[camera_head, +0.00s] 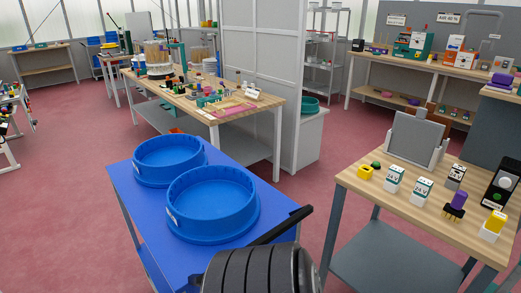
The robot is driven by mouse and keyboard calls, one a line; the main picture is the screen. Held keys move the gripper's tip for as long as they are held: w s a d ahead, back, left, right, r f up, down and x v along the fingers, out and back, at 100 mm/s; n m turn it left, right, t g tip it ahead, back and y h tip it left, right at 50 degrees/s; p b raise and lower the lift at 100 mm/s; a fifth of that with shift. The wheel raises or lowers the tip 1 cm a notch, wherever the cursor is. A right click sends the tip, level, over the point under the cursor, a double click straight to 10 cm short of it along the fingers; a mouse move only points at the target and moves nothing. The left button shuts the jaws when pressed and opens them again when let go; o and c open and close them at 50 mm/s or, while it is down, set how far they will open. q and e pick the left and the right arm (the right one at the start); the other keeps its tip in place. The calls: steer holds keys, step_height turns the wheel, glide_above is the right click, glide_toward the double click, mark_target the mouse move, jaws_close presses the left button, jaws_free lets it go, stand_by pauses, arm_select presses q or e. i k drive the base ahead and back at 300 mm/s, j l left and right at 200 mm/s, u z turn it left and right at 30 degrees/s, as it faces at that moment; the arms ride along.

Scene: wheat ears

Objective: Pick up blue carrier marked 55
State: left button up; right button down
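Two round blue tub-like carriers stand on a blue cart top (128,201). The nearer, larger-looking carrier (213,205) has a small white label on its left side. The farther carrier (168,158) sits behind it to the left and also has a small pale label. The marks on both labels are too small to read, so I cannot tell which is 55. Both look empty and upright. A black ribbed part at the bottom middle hides the cart's near right corner.
A wooden table (376,186) on the right holds small white boxes, a grey panel (415,138) and other items. A cluttered workbench (270,101) stands behind the cart, beside a grey partition (265,45). Red floor (60,190) is clear on the left.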

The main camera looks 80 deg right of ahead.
mark_target(212, 204)
steer(key=z, duration=2.15)
